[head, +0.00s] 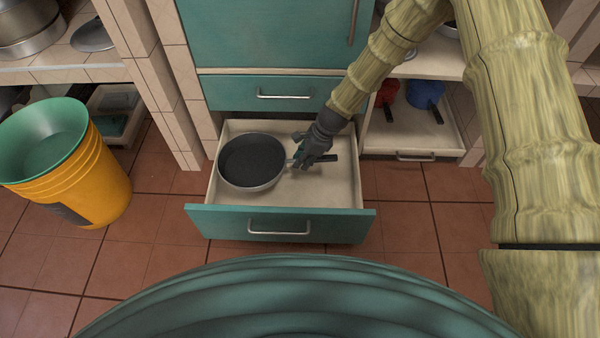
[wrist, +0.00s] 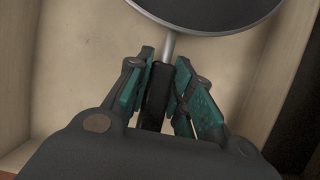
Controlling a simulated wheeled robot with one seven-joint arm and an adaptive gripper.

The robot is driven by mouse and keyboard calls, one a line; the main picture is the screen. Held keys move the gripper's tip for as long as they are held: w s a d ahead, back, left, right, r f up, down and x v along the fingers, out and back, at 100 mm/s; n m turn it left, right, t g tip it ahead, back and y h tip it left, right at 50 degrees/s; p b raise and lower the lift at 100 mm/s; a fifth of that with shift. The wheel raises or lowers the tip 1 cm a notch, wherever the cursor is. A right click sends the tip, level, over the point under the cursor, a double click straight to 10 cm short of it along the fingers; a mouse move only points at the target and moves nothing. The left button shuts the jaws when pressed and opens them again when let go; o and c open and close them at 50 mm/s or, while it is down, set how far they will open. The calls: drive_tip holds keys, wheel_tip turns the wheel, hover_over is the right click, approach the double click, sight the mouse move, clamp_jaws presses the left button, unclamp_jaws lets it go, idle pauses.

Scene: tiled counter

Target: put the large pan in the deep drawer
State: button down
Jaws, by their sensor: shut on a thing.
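The large pan (head: 252,163) is dark inside with a grey rim. In the head view it is within the outline of the open deep drawer (head: 330,190), on its left side, with its handle pointing right. The drawer has a teal front and a pale inside. My gripper (head: 300,160) is shut on the pan's handle. In the wrist view, my gripper's teal fingers (wrist: 160,92) close on both sides of the black handle (wrist: 157,95), and part of the pan (wrist: 210,12) shows at the top. Whether the pan touches the drawer floor I cannot tell.
A shut teal drawer (head: 285,94) is above the open one. A yellow bucket with a green inside (head: 70,160) stands on the left. At the right, a low pull-out shelf (head: 405,135) holds a red pan (head: 387,93) and a blue pan (head: 424,93). Tiled floor shows around the drawer.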

drive_tip(key=shift+f+b, duration=1.45)
drive_tip(key=shift+f, duration=1.35)
drive_tip(key=c, duration=1.3)
unclamp_jaws()
drive_tip(key=shift+o, duration=0.2)
drive_tip(key=shift+r, duration=0.1)
drive_tip(key=p+v, duration=0.6)
drive_tip(key=v, duration=0.6)
drive_tip(key=shift+p, duration=0.4)
drive_tip(key=shift+a+r, duration=0.1)
